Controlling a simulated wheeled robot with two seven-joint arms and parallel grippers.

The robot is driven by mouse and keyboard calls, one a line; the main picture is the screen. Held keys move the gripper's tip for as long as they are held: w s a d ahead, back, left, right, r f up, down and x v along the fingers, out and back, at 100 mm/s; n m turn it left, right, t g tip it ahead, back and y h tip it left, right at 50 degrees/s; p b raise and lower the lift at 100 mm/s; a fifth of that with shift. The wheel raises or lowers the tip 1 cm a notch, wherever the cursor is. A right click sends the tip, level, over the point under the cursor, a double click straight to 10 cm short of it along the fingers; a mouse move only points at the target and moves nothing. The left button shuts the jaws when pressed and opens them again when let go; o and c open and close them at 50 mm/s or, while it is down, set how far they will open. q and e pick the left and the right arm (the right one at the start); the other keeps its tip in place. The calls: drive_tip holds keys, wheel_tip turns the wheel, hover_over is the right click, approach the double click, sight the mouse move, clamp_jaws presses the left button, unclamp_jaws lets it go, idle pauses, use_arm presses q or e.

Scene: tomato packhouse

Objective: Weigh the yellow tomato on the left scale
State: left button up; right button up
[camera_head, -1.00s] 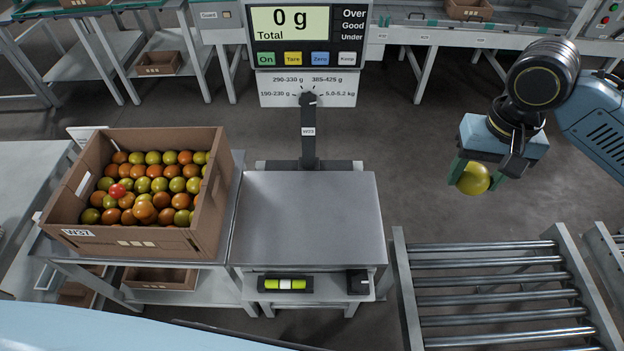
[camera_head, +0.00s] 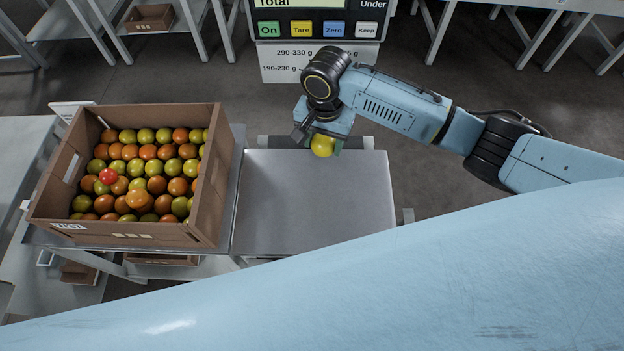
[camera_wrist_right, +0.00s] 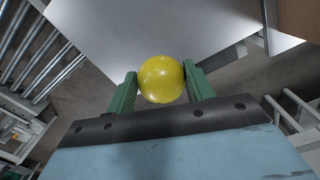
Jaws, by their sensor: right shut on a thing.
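The yellow tomato (camera_head: 322,146) is between the green fingers of my right gripper (camera_head: 324,144). The gripper is shut on it and holds it over the back part of the scale's bare metal platform (camera_head: 300,205). In the right wrist view the yellow tomato (camera_wrist_right: 161,79) sits between both fingertips, with the platform (camera_wrist_right: 190,30) beyond it. The scale's display (camera_head: 318,4) is mostly cut off at the top of the head view, so no reading shows. My left gripper is not in view.
A cardboard crate (camera_head: 140,236) full of orange, green and red tomatoes stands left of the platform. A large blue part of my own body covers the lower right of the head view. Rollers (camera_wrist_right: 30,45) show at the left of the right wrist view.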

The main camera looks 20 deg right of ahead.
drive_tip(key=s+a+f+m, duration=0.1)
drive_tip(key=f, duration=0.2)
drive_tip(key=s+a+f+m, duration=0.1)
drive_tip(key=f, duration=0.3)
drive_tip(key=s+a+f+m, duration=0.1)
drive_tip(key=s+f, duration=0.1)
drive_tip(key=f, duration=0.1)
drive_tip(key=shift+f+m, duration=0.2)
drive_tip(key=shift+m, duration=0.1)
drive_tip(key=shift+f+b, duration=0.6)
drive_tip(key=shift+b, duration=0.35)
wheel_tip(320, 180, down, 3)
drive_tip(key=b, duration=0.4)
drive_tip(key=shift+r+p, duration=0.35)
drive_tip(key=shift+p, duration=0.1)
drive_tip(key=shift+f, duration=0.1)
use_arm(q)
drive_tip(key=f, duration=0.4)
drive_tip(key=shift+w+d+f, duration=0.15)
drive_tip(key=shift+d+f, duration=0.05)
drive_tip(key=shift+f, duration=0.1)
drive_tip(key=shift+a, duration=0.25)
use_arm(e)
drive_tip(key=shift+f, duration=0.1)
